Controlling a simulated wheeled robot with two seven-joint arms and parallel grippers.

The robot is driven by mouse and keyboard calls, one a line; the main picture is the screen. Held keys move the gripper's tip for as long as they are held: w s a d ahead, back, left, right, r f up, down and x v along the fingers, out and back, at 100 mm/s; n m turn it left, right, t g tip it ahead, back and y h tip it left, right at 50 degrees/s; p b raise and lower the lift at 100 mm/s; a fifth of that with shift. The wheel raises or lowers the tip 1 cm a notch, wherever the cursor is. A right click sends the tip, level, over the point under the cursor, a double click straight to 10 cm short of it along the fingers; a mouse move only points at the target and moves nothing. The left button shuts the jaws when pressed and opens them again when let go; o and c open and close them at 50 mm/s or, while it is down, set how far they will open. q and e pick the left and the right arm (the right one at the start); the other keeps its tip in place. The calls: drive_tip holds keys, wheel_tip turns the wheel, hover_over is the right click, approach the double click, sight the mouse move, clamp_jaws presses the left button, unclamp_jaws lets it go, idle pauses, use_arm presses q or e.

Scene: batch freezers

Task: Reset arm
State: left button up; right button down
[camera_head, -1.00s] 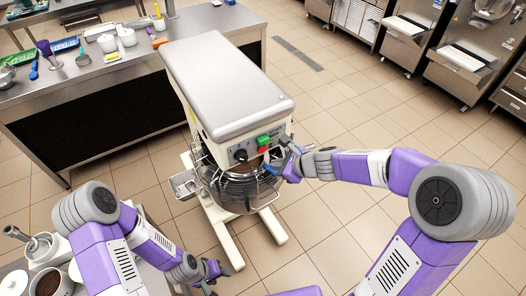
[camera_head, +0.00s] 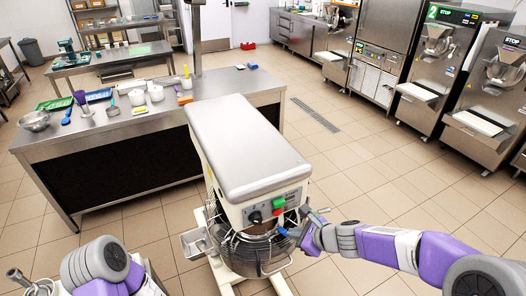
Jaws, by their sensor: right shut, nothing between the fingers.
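My right gripper (camera_head: 299,228) is shut and empty. It is at the front right of the planetary mixer (camera_head: 245,150), close to the mixer's wire guard and bowl (camera_head: 250,249); I cannot tell whether it touches them. The mixer's control panel (camera_head: 266,207) has a black knob, a green button and a red button just left of and above the gripper. My right arm comes in from the lower right. Only the upper part of my left arm shows at the lower left; its gripper is outside the frame.
A steel worktable (camera_head: 140,125) with a metal bowl (camera_head: 35,121), white containers and tools stands behind and left of the mixer. Batch freezers (camera_head: 491,95) line the right side. The tiled floor (camera_head: 365,165) between the mixer and the freezers is clear.

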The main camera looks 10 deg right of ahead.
drive_tip(key=s+f+n+g+h+b, duration=0.1)
drive_tip(key=s+f+n+g+b, duration=0.15)
drive_tip(key=s+f+n, duration=0.65)
drive_tip(key=f+n+g+h+b, duration=0.1)
drive_tip(key=f+n+g+h, duration=0.15)
drive_tip(key=f, duration=1.15)
drive_tip(key=s+a+f+n+g+y+b, duration=0.1)
drive_tip(key=s+a+f+n, duration=0.4)
drive_tip(key=s+f+n, duration=0.5)
drive_tip(key=shift+s+f+g+y+b, duration=0.15)
drive_tip(key=shift+f+g+y+b, duration=0.25)
drive_tip(key=shift+f, duration=0.35)
